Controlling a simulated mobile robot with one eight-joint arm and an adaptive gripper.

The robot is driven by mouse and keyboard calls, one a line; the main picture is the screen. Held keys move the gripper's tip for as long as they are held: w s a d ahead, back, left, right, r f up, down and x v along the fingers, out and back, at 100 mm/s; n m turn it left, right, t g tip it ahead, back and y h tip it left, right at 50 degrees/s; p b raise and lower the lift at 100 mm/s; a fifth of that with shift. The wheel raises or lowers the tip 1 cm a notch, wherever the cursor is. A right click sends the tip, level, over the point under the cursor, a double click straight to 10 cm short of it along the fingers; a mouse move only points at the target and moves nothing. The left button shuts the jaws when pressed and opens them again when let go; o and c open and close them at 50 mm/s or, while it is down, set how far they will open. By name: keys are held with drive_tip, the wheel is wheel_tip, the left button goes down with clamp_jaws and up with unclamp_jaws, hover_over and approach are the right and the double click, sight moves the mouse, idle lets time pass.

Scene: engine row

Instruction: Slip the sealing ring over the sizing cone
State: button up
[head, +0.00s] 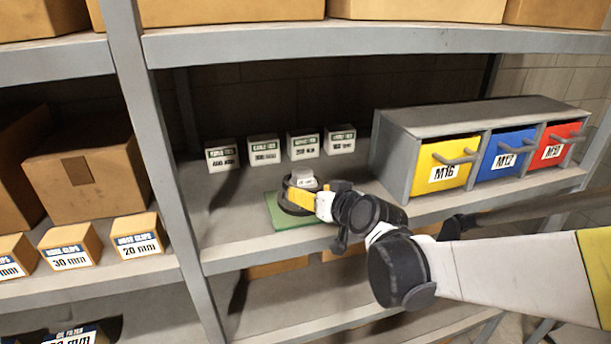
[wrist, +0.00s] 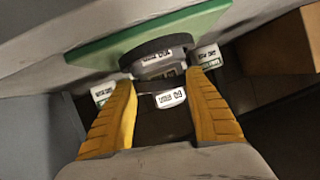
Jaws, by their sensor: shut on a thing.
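The sealing ring (head: 286,196) is a thick dark ring above the green mat (head: 283,222) on the middle shelf. The sizing cone (head: 302,175) is light grey and its top shows inside the ring's outline. In the wrist view the dark ring (wrist: 152,45) curves around the grey cone (wrist: 160,68), in front of the green mat (wrist: 100,54). My gripper (head: 312,199) has yellow fingers and is shut on the ring; in the wrist view its fingertips (wrist: 162,76) lie at either side of it. I cannot tell whether the ring touches the mat; the fingers hide part of it.
Several small white labelled boxes (head: 264,151) stand behind the mat. A grey drawer unit (head: 430,128) with yellow, blue and red drawers is close on the right. A shelf post (head: 165,150) is on the left, and another shelf board (head: 300,40) runs overhead.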

sight(308, 177)
drive_tip(key=shift+r, duration=0.1)
drive_tip(key=shift+r, duration=0.55)
wheel_tip(308, 177, up, 3)
drive_tip(key=shift+f, duration=0.2)
drive_tip(key=s+d+r+b, duration=0.1)
drive_tip(key=s+d+r, duration=0.2)
drive_tip(key=d+r, duration=0.4)
drive_tip(key=d, duration=0.4)
drive_tip(key=shift+d, duration=0.15)
drive_tip(key=shift+s, duration=0.1)
drive_tip(key=shift+o, duration=1)
drive_tip(key=shift+c, duration=1.2)
